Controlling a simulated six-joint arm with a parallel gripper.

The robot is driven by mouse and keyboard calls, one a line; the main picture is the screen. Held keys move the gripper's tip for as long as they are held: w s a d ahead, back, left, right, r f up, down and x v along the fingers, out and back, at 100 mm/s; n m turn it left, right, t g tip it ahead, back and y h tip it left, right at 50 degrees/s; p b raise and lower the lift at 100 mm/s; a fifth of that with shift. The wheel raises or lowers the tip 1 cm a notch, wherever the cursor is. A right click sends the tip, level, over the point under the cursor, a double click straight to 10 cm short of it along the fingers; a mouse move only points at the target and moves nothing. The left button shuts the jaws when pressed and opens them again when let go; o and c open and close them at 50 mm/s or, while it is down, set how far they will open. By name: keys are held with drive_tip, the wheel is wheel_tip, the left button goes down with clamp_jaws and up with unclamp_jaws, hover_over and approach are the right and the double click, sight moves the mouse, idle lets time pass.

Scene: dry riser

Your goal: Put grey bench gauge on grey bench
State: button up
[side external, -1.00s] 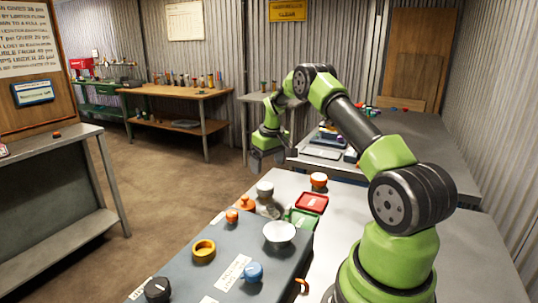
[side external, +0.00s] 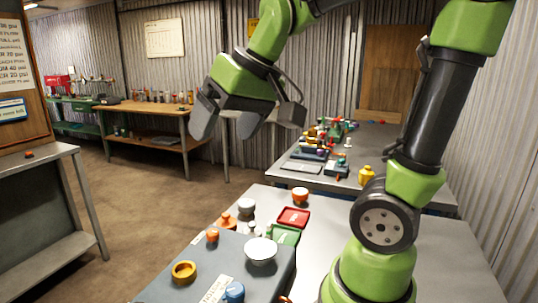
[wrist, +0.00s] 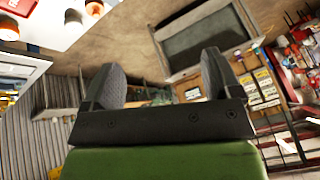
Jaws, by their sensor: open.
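My gripper (side external: 226,124) is open and empty, held high above the floor and the near benchtop. Its two dark fingers also show apart in the wrist view (wrist: 160,78). No thing is clearly recognisable as the grey bench gauge. A small grey round piece (side external: 246,205) stands on the pale near benchtop, below my gripper in the picture; I cannot tell if it is the gauge. A grey bench (side external: 40,160) stands at the left with a small orange piece (side external: 29,155) on top. Another grey-topped bench (side external: 410,150) stands at the back right.
A blue-grey slab (side external: 205,265) carries a white bowl (side external: 260,250), a yellow ring (side external: 184,271) and a blue knob (side external: 233,292). Red (side external: 293,217) and green (side external: 284,235) trays lie beside it. A wooden bench (side external: 150,107) stands behind. The floor between the benches is clear.

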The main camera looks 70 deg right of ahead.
drive_tip(key=s+a+f+t+y, duration=0.1)
drive_tip(key=s+a+f, duration=0.1)
drive_tip(key=s+a, duration=0.3)
drive_tip(key=s, duration=0.3)
drive_tip(key=shift+s, duration=0.4)
